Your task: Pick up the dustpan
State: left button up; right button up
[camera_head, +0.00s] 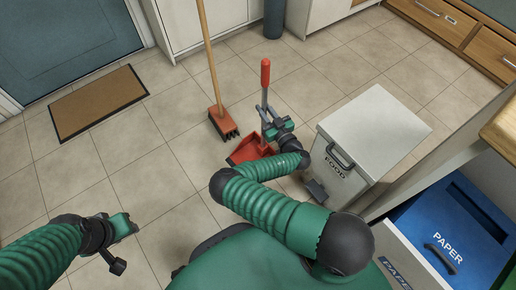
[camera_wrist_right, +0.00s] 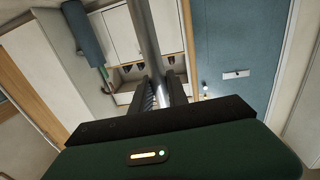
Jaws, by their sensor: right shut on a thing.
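The dustpan (camera_head: 247,151) has a red pan at floor level and a long grey handle with a red grip (camera_head: 265,73) at its top. It stands upright between the broom and the bin marked FOOD. My right gripper (camera_head: 271,124) is shut on the grey handle, low on the shaft above the pan; my arm hides part of the pan. In the right wrist view the grey dustpan handle (camera_wrist_right: 143,35) runs up from between the fingers (camera_wrist_right: 166,90). I cannot tell whether the pan touches the floor. My left gripper (camera_head: 119,262) is apart, over bare tiles at lower left; its jaws are unclear.
A broom (camera_head: 223,122) with a wooden stick stands left of the dustpan. The FOOD bin (camera_head: 377,125) is close on the right. A brown doormat (camera_head: 98,101) lies left. Tiles between are clear.

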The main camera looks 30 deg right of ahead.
grip_shut()
jog(key=shift+d, duration=0.1)
dwell(1.0)
